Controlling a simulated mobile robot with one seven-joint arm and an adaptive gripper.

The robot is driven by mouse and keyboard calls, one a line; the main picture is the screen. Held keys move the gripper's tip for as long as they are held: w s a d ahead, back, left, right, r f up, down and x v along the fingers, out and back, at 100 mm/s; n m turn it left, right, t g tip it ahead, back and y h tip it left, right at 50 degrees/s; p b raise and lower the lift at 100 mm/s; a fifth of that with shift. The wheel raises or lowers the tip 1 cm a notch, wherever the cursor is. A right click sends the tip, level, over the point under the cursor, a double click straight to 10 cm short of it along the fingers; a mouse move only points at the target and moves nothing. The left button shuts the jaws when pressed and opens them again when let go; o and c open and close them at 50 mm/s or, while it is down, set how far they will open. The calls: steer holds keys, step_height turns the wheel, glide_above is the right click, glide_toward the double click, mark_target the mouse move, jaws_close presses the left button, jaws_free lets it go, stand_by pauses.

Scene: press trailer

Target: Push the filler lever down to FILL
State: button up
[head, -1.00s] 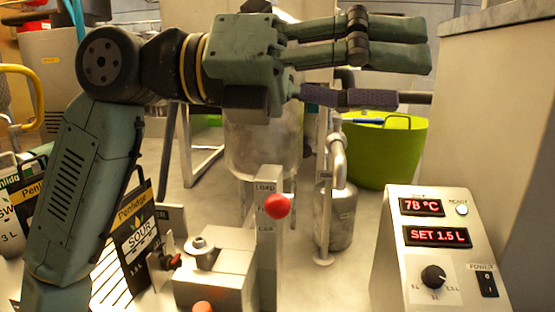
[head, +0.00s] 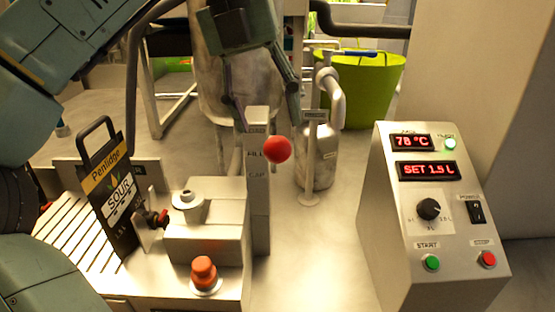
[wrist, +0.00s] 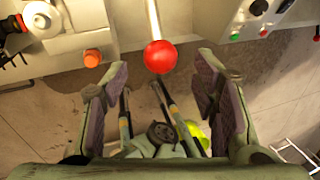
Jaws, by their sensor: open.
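The filler lever has a red ball knob (head: 277,149), which shows beside an upright plate (head: 256,190) marked LOAD, FILL and CAP from top to bottom. In the head view the knob appears level with FILL; its true height against the marks is unclear. The wrist view shows the knob (wrist: 160,56) on a pale rod (wrist: 153,20). My gripper (head: 264,115) points down, open and empty, above and around the knob's line in the head view. In the wrist view my gripper (wrist: 161,80) has its fingers spread left and right of the knob, without visible contact.
A control box (head: 432,225) stands at right with lit displays and buttons. A filler block (head: 207,235) with an orange button (head: 204,272) is in front. A black Penlidge SOUR pouch (head: 115,195) stands left. A metal bottle (head: 318,160) and green tub (head: 370,90) are behind.

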mark_target(277, 149)
steer(key=x, duration=0.6)
steer(key=shift+f, duration=0.25)
jaws_close()
stand_by(0.4)
